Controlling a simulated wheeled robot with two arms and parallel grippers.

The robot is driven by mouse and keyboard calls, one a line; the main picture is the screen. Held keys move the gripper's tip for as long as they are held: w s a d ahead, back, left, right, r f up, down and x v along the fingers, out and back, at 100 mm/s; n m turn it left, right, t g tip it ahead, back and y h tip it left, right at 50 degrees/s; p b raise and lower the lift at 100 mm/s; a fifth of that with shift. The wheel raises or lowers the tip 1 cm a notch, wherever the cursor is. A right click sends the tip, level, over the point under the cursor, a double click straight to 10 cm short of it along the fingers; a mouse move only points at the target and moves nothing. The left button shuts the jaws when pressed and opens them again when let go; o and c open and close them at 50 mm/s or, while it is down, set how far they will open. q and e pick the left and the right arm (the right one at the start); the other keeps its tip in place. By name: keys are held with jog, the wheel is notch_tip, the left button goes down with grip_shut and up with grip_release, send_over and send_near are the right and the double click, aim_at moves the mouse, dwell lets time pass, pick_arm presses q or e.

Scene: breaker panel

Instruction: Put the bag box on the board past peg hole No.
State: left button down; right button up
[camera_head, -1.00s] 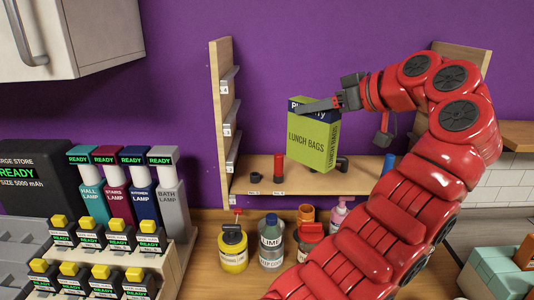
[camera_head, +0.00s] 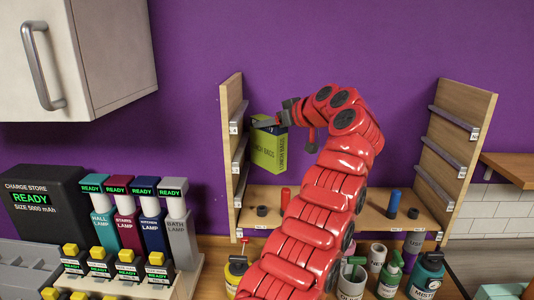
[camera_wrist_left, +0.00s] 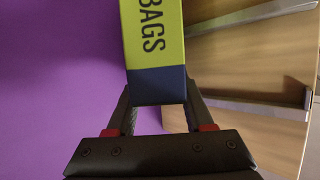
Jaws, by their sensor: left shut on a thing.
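The bag box (camera_head: 268,149), a yellow-green and dark blue box lettered LUNCH BAGS, is in the air in front of the purple wall. My left gripper (camera_head: 275,122) is shut on its top end. In the left wrist view the box (camera_wrist_left: 152,40) sits between the two fingers (camera_wrist_left: 160,108). The wooden board (camera_head: 352,204) lies below, between two side panels. A red peg (camera_head: 285,197) and a low dark piece (camera_head: 262,211) are at its left. A blue peg (camera_head: 393,203) and another dark piece (camera_head: 413,213) are at its right. My arm hides the board's middle.
The left side panel (camera_head: 230,170) with metal rails is close beside the box. The right panel (camera_head: 455,160) stands farther off. Several bottles and cans, including a teal one (camera_head: 427,276), stand in front of the board. Lamps and a charge store (camera_head: 42,205) fill the left.

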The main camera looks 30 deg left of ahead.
aim_at(267, 161)
pick_arm(q)
jog(key=f, duration=0.3)
jog(key=shift+w+a, duration=0.2)
jog(key=shift+f+p, duration=1.2)
jog(key=shift+f, duration=1.1)
jog(key=f+p, duration=0.3)
jog(key=shift+a+f, duration=0.1)
jog(key=shift+a, duration=0.1)
jog(key=shift+f, duration=0.35)
jog(key=shift+f+b, duration=0.1)
jog(key=shift+b, duration=0.2)
